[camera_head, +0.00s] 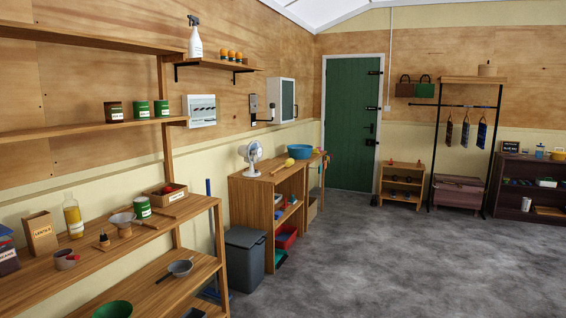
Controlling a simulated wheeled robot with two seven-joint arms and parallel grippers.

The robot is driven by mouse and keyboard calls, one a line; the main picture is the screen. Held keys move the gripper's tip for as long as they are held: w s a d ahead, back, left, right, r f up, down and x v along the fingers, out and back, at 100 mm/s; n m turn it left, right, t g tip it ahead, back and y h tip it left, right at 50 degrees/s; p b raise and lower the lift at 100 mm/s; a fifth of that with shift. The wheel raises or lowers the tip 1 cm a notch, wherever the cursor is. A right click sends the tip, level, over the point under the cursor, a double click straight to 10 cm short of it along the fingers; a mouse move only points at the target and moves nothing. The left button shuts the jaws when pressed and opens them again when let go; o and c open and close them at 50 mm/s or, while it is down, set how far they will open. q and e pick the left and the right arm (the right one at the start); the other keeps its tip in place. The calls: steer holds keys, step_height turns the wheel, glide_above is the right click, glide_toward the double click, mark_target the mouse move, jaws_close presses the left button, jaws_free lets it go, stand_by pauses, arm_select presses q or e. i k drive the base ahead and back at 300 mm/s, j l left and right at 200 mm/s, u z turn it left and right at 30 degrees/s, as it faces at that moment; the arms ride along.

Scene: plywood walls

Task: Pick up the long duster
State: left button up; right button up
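No object shows clearly enough for me to name it the long duster with certainty. A small yellow-headed item (289,162) with what looks like a thin handle lies on top of the wooden cabinet (252,195), in front of a blue bowl; it may be the duster. Neither of my grippers is in view.
A wooden shelf unit (150,244) with jars and bowls fills the near left. A grey bin (244,258) stands between it and the cabinet, which carries a white fan (251,157). The grey floor (370,262) is open towards the green door (351,125).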

mark_target(289, 162)
steer(key=i+l+z, duration=0.3)
steer(key=i, duration=0.6)
steer(key=i+j+z, duration=0.1)
steer(key=i+z, duration=0.2)
steer(key=i, duration=0.55)
steer(key=i+u, duration=0.1)
steer(key=i, duration=1.1)
steer(key=i+l+u, duration=0.1)
steer(key=i, duration=1.1)
